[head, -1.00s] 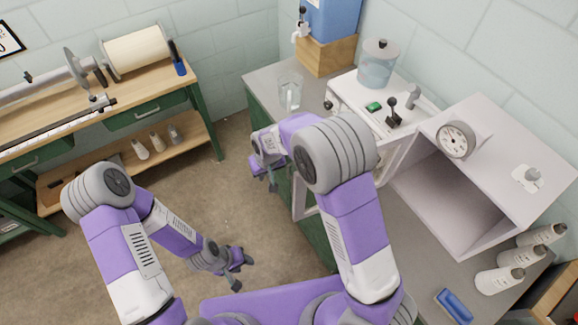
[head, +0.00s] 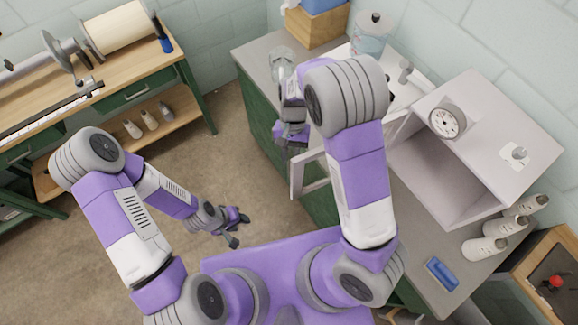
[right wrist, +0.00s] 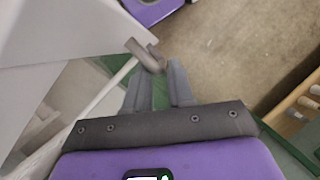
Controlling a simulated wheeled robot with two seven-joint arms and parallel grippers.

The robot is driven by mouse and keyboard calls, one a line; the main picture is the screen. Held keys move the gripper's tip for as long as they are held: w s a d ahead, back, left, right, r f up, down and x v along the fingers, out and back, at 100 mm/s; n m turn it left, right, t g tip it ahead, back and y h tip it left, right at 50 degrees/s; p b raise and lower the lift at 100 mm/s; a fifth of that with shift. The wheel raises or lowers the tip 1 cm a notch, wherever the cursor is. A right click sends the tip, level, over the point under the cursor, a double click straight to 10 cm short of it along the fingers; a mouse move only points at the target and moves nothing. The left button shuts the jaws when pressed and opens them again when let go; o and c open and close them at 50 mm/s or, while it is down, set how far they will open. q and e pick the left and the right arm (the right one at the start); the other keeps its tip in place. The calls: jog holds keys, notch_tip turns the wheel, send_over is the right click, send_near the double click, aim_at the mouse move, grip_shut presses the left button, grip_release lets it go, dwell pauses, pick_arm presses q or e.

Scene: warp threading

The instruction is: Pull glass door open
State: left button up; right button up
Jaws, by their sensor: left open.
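The glass door (head: 297,180) has a pale frame and stands swung out from the left side of the open white cabinet (head: 462,205). In the right wrist view a pale panel, which seems to be the door, fills the upper left, with a grey curved handle (right wrist: 147,55) at its edge. My right gripper (head: 290,138) is beside the door's outer end in the head view. Its fingers (right wrist: 160,80) are apart in the wrist view, with the handle at or just beyond the tips; contact is unclear. My left gripper (head: 238,228) is open and empty, low above the floor.
A glass beaker (head: 281,62) stands on the grey counter's far end. A dial (head: 446,121) sits on the cabinet. Open floor (head: 235,180) lies left of the counter.

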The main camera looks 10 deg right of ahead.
aim_at(289, 168)
jog(key=x, duration=0.5)
grip_shut()
